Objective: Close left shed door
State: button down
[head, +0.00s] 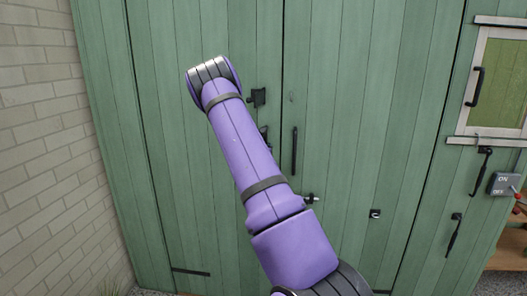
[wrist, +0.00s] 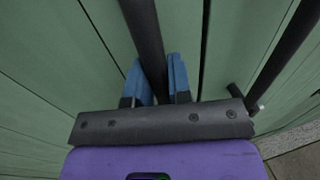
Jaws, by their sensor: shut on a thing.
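The green plank left shed door (head: 180,170) stands beside the right shed door (head: 345,130). A narrow dark seam runs between them, and the left door looks flush or nearly so. In the wrist view my gripper's blue fingers (wrist: 158,82) are shut on a black bar, the left door handle (wrist: 144,35). In the head view my purple arm covers the gripper and most of this handle; a bit of the handle (head: 264,131) shows at the arm's edge. A black latch piece (head: 258,97) sits on the left door near the seam.
The right door's black handle (head: 294,150) is close by; it also shows in the wrist view (wrist: 285,50). A bolt (head: 310,198) is below it. A brick wall (head: 40,140) stands left. A framed hatch (head: 497,85) and switch box (head: 504,184) are right.

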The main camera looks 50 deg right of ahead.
jog(key=shift+w+d+r, duration=0.1)
jog(key=shift+d+r, duration=0.05)
jog(key=shift+d, duration=0.25)
jog(key=c, duration=1.1)
grip_release()
jog(key=shift+d, duration=0.15)
jog(key=shift+w, duration=0.1)
jog(key=shift+a, duration=0.2)
jog(key=v, duration=1)
jog(key=shift+a, duration=0.25)
